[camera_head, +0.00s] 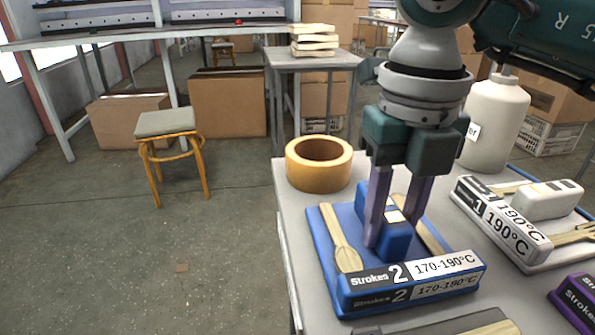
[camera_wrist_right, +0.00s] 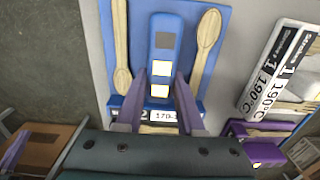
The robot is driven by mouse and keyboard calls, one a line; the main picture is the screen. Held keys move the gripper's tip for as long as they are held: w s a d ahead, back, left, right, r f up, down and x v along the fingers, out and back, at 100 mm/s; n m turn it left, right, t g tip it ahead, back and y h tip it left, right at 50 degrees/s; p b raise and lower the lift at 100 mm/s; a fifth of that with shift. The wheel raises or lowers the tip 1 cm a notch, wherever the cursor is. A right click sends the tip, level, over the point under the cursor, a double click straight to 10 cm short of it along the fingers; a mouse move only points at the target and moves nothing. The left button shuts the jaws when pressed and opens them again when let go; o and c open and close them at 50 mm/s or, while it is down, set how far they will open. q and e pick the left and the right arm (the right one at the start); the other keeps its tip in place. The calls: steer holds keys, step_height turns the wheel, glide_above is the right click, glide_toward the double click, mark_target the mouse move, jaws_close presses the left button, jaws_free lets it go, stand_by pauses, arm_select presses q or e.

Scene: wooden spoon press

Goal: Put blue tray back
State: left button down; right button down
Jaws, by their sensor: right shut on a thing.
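The blue tray (camera_head: 331,267) lies on the grey table, with a front label reading "Strokes 2, 170-190°C". It holds wooden spoons (camera_head: 342,243) on either side of a raised blue block in its middle. My right gripper (camera_head: 387,235) points down over the tray, its purple fingers shut on the blue block (camera_head: 396,243). In the right wrist view the blue block (camera_wrist_right: 164,55) stands between the two fingers, with a spoon (camera_wrist_right: 208,45) on one side. The fingers hide part of the block. My left gripper is not in view.
A tape roll (camera_head: 319,176) stands behind the tray at the table's left edge. A white tray (camera_head: 503,232) marked "1, 190°C" lies to the right, a purple tray (camera_head: 574,300) at the front right. A white bottle (camera_head: 494,125) stands behind.

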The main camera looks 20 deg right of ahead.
mark_target(393, 215)
steer(key=c, duration=1)
jaws_free()
steer(key=shift+f, duration=0.15)
steer(key=o, duration=0.5)
steer(key=shift+r, duration=0.4)
step_height(393, 215, up, 12)
steer(key=p, duration=0.3)
steer(key=shift+f, duration=0.15)
